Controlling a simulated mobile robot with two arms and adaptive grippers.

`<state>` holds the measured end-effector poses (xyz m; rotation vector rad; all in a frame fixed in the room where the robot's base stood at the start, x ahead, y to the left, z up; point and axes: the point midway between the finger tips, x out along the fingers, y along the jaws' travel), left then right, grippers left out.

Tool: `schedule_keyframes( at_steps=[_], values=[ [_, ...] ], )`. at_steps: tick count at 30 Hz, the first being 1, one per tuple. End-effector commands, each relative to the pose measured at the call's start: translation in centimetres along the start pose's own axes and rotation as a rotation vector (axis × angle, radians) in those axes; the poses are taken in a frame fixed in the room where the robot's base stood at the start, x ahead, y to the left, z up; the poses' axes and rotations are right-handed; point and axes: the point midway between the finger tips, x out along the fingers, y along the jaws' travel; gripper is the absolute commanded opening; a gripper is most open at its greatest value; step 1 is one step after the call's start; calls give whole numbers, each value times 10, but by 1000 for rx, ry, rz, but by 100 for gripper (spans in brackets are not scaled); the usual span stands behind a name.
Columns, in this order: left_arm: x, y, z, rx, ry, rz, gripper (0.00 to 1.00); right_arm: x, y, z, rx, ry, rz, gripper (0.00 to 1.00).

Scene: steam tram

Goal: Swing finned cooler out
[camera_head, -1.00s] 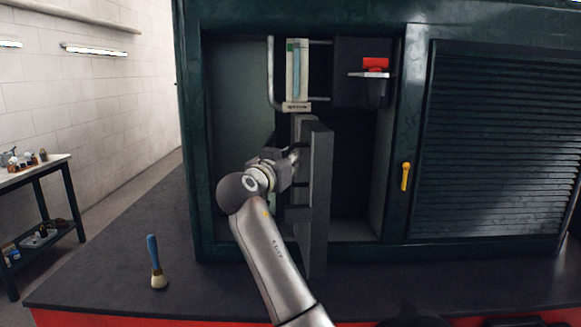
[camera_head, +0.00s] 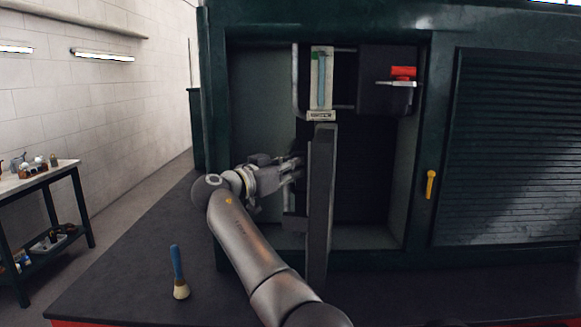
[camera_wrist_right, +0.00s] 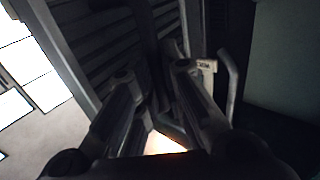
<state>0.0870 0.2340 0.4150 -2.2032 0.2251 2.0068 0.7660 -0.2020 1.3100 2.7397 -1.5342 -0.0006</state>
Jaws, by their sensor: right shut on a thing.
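The finned cooler (camera_head: 320,205) is a tall dark grey panel standing upright at the open cabinet, seen nearly edge-on in the head view. My right gripper (camera_head: 296,170) reaches its left side from the left and is shut on the cooler; the exact gripped part is hard to see. In the right wrist view, the cooler's dark parallel fins (camera_wrist_right: 112,45) rise on the left, and both fingers of the right gripper (camera_wrist_right: 154,78) show in dim light. My left gripper is not in view.
The green cabinet holds a gauge glass (camera_head: 321,78) above the cooler and a red-topped part (camera_head: 403,73) at upper right. A yellow handle (camera_head: 431,184) and louvred panel (camera_head: 515,150) are to the right. A blue-handled brush (camera_head: 178,270) stands on the dark deck.

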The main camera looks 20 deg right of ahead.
Motion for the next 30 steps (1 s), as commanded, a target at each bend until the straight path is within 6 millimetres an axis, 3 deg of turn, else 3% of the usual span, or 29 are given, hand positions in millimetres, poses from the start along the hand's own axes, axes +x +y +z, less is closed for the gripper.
schedule_keyframes(
  at_steps=[17,18,22,30],
  values=[
    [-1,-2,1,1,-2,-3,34,0,0,-6,5,9,11,0],
    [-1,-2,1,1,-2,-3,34,0,0,-6,5,9,11,13],
    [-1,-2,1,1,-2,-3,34,0,0,-5,4,8,11,30],
    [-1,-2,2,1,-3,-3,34,0,0,-2,2,4,12,32]
  ],
)
